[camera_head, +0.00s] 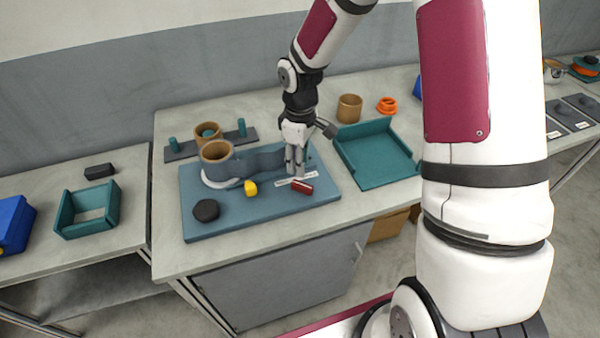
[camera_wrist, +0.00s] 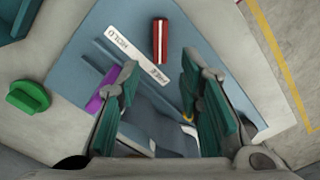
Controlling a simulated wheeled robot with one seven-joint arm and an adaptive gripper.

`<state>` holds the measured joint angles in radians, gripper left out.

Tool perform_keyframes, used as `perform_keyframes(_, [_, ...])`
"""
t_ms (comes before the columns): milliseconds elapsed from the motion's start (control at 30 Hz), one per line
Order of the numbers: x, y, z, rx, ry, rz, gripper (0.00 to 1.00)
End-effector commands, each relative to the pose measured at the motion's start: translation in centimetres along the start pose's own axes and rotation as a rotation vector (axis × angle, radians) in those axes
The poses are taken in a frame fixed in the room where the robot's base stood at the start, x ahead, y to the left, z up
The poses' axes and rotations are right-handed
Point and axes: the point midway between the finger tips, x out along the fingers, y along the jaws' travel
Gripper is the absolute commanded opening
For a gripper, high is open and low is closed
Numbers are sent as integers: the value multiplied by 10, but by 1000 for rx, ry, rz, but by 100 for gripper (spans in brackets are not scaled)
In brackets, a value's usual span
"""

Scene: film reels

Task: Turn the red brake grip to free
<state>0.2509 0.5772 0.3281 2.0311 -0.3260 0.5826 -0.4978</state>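The red brake grip (camera_head: 302,187) lies near the front right of a blue board (camera_head: 245,217). In the wrist view the red grip (camera_wrist: 160,40) is a short bar beside a white label strip (camera_wrist: 122,42) marked HOLD and FREE. I cannot tell which word the grip is set to. My gripper (camera_head: 295,168) points down over the board, just behind the grip in the head view. In the wrist view my gripper (camera_wrist: 157,88) has its two teal-padded fingers apart, with the grip beyond the fingertips, not between them.
A yellow knob (camera_head: 251,188), a black knob (camera_head: 206,210) and a brown cylinder (camera_head: 217,151) are on the board. A teal tray (camera_head: 385,173) stands right of it, with a brown cup (camera_head: 349,108) and an orange part (camera_head: 387,105) behind. The board's front edge area is clear.

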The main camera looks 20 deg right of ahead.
Motion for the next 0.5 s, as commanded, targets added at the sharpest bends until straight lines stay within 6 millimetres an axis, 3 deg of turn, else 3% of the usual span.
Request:
perform_keyframes(200, [-33,1,0,0,2,3,33])
perform_keyframes(500, [-42,0,0,-2,0,0,33])
